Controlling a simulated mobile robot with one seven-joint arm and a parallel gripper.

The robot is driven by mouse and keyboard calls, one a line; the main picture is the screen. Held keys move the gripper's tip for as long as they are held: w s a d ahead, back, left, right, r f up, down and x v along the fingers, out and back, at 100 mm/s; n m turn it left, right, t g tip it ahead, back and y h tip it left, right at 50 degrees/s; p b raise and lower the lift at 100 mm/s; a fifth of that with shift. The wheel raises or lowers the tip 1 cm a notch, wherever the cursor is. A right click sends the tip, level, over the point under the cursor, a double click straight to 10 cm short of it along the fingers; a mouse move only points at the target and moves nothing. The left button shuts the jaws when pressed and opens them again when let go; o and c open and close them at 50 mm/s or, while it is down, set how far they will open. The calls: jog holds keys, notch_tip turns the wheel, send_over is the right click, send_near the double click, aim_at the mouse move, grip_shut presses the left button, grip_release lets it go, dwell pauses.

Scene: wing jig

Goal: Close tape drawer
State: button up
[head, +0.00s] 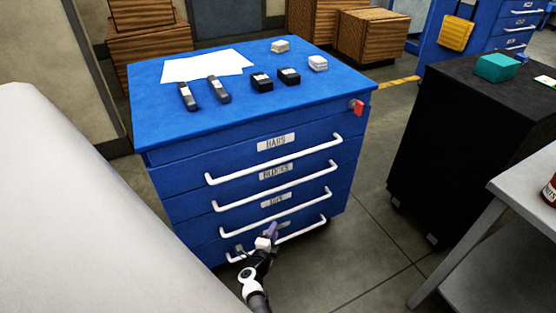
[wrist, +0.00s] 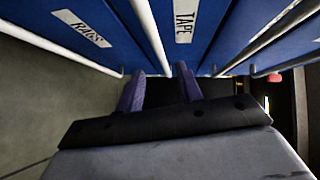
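The tape drawer (head: 250,213) is the third one down in the blue cabinet, with a white label and a white bar handle. In the head view its front looks about level with the others; a small gap cannot be told. My gripper (head: 267,236) is low in front of the cabinet, near the third and bottom handles. In the wrist view my gripper (wrist: 160,70) has its two purple fingers apart, with nothing between them but the end of a white handle (wrist: 154,35) beyond. The TAPE label (wrist: 185,22) is ahead of the fingers; contact cannot be told.
The RAGS drawer (wrist: 60,45) is beside the tape drawer in the wrist view. Paper (head: 205,65) and several small items lie on the blue cabinet top (head: 170,125). A black cabinet (head: 450,140) and a grey table (head: 520,190) stand right. Floor between is clear.

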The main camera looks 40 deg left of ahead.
jog(key=shift+p+v, duration=0.4)
jog(key=shift+v, duration=0.85)
